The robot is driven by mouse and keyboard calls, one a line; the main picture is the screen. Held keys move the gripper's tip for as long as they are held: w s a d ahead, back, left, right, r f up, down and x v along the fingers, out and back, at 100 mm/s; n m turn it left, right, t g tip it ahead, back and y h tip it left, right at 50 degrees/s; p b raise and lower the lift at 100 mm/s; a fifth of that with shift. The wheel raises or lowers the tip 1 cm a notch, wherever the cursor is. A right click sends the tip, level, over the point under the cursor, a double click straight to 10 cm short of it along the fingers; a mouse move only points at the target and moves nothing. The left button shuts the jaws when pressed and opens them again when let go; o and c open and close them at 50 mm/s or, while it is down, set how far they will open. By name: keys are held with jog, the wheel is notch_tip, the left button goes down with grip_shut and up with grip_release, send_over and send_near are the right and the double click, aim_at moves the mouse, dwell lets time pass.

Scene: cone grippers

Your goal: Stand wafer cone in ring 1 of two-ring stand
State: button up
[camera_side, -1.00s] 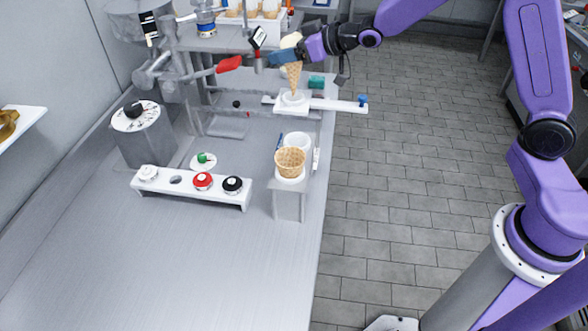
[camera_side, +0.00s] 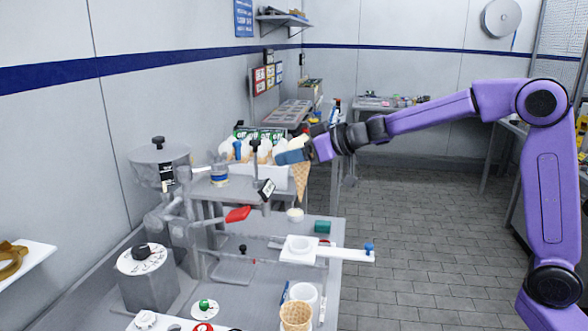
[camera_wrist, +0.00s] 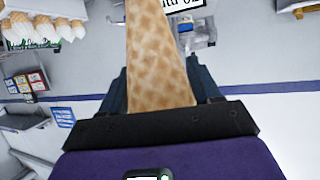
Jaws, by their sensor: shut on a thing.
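The cone also fills the upper middle of the wrist view (camera_wrist: 158,55), between the dark jaws. In the side view its tip appears above a white plate with a round holder (camera_side: 300,246). At the lower edge, a stand has two ring places: a white empty-looking ring (camera_side: 304,290) and, in front, one with a wafer cup or cone (camera_side: 295,315) in it. I cannot tell which is ring 1. The stand's base is cut off.
A rack of cones with white tops (camera_side: 262,165) is behind. A blue knob (camera_side: 369,249) ends the plate's bar. Open floor lies to the right.

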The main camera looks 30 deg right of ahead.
jog(key=shift+r, duration=1.3)
jog(key=s+a+n+g+y, duration=0.45)
jog(key=s+a, duration=0.45)
jog(key=s, duration=0.5)
notch_tip(320, 180, down, 11)
jog(key=shift+s+a, duration=0.25)
jog(key=shift+a, duration=0.1)
jog(key=shift+n, duration=0.25)
